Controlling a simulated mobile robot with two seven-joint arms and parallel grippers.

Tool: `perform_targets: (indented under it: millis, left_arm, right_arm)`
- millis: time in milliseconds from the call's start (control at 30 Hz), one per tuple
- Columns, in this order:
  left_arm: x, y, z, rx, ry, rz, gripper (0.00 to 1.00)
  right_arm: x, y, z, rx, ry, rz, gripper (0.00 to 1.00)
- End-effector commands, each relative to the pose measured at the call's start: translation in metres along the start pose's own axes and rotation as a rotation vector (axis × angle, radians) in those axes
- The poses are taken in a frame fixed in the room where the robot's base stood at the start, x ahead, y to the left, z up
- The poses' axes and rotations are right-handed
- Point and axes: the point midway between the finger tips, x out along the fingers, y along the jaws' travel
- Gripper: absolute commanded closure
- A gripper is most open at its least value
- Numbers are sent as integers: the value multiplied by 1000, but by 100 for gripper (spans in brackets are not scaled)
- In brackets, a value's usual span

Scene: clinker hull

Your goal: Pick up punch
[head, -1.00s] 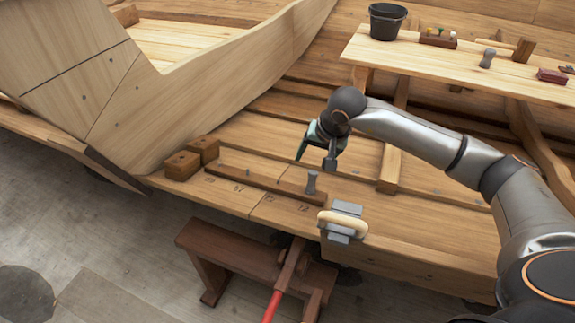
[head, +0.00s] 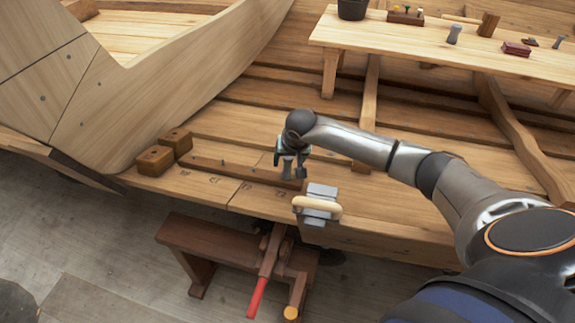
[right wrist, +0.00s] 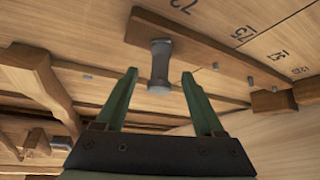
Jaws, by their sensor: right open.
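The punch (head: 288,170) is a small grey piece with a wider head, standing on the dark wooden batten near its right end. In the right wrist view the punch (right wrist: 160,65) shows between and beyond the two green fingertips. My right gripper (head: 289,164) is over the batten end, with its fingers pointing down around the punch. It is open; in the wrist view the right gripper (right wrist: 159,75) has a gap on both sides of the punch. I cannot tell whether a finger touches it. My left gripper is not in view.
A grey clamp-like tool with a pale handle (head: 318,204) lies close by at the plank edge. Two wooden blocks (head: 155,160) sit at the batten's left end. A bench (head: 400,38) behind holds a bucket (head: 352,9) and a similar grey piece (head: 454,34).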

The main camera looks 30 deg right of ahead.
Motion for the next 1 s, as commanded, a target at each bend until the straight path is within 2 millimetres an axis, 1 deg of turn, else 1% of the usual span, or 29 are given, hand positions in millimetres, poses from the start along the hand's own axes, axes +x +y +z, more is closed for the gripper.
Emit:
perform_targets:
  millis: [33, 167, 433, 467, 1000]
  left_arm:
    - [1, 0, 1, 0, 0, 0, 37]
    - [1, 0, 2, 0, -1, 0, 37]
    - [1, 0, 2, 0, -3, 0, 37]
    - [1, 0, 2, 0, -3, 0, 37]
    - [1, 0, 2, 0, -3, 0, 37]
  right_arm:
    - [7, 0, 1, 2, -2, 0, 30]
    - [18, 0, 0, 1, -1, -1, 30]
    - [20, 0, 0, -1, 0, -1, 30]
    - [20, 0, 0, -1, 0, -1, 32]
    - [20, 0, 0, 0, 0, -2, 93]
